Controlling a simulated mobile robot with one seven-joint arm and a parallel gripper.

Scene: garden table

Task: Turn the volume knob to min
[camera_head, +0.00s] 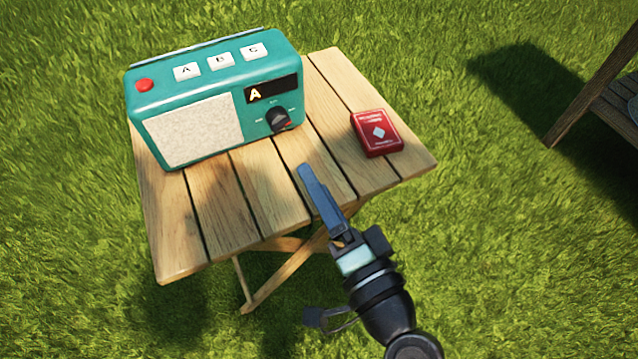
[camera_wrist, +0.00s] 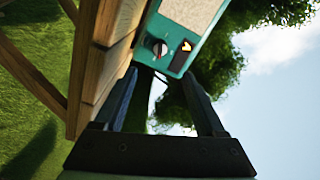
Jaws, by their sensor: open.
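A teal radio (camera_head: 221,103) stands on the wooden table. Its front has a pale speaker panel, a small dark display reading "A", and the black volume knob (camera_head: 278,118) at the lower right, with a red mark toward its lower right. Small labels surround the knob. In the wrist view the knob (camera_wrist: 156,47) shows above and between my fingers, beside the lit display on the radio (camera_wrist: 190,22). My gripper (camera_head: 306,170) is in front of the radio, below and right of the knob in the head view, apart from it. In the wrist view my gripper (camera_wrist: 162,75) is open with nothing between its fingers.
A red card box (camera_head: 377,133) is on the table (camera_head: 185,243), right of the radio. White buttons A, B, C and a red button (camera_head: 145,85) are on the radio's top. Another wooden piece of furniture (camera_head: 594,92) stands at the far right. Grass surrounds the table.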

